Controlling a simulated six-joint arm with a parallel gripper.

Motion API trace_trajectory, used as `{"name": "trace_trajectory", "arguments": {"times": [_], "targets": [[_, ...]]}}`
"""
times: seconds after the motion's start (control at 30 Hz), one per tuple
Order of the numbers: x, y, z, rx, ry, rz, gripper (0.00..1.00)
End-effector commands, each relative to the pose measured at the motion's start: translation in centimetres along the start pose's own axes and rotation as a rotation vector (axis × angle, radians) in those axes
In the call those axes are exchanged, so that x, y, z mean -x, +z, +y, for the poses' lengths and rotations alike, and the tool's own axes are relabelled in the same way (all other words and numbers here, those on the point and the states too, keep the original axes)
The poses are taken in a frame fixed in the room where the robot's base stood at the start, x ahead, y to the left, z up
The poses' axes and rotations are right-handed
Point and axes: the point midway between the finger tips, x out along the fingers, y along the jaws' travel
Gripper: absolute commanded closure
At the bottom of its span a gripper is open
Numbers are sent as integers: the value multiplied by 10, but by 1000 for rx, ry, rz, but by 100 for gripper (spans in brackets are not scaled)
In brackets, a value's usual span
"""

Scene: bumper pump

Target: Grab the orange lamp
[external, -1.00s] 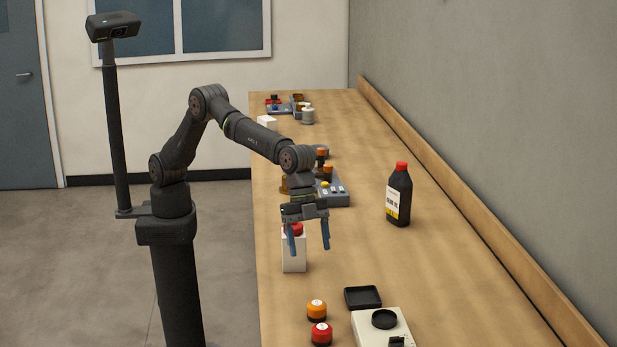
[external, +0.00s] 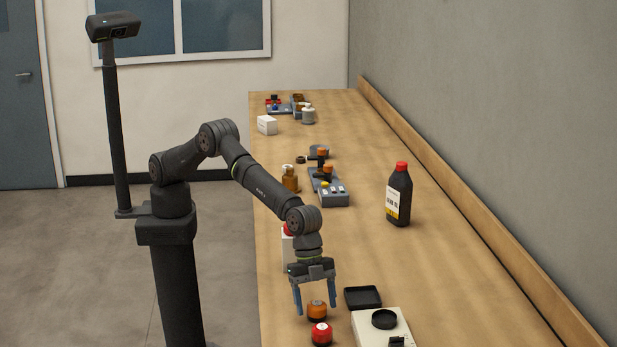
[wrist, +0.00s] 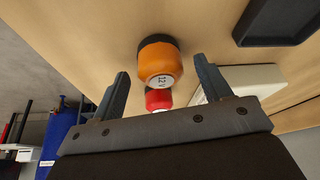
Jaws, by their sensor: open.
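The orange lamp (external: 317,309) is a short round orange piece with a dark base. It stands on the wooden bench near its front left edge. In the wrist view the orange lamp (wrist: 160,64) lies ahead of and between the fingertips, with a white label marked "12 V". My gripper (external: 315,300) is open and empty, with its blue fingers pointing down above and around the lamp's position. In the wrist view my gripper (wrist: 162,78) shows both fingers apart, and I see no contact with the lamp.
A red lamp (external: 321,334) stands close beside the orange one. A black tray (external: 363,304) and a white device (external: 370,332) are to the right. A dark bottle (external: 399,195) stands farther back. A white box (external: 287,257) is behind my gripper.

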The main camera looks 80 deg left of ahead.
Motion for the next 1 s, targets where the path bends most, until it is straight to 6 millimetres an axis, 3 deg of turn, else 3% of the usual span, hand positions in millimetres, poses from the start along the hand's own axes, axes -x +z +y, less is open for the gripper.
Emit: {"name": "trace_trajectory", "arguments": {"times": [0.13,0.4,0.67,1.0], "targets": [[-15,0,0,0,0,2,29],[-18,0,-1,0,0,2,29],[-17,0,-1,0,0,2,78],[-14,-2,-1,-1,0,3,79]]}}
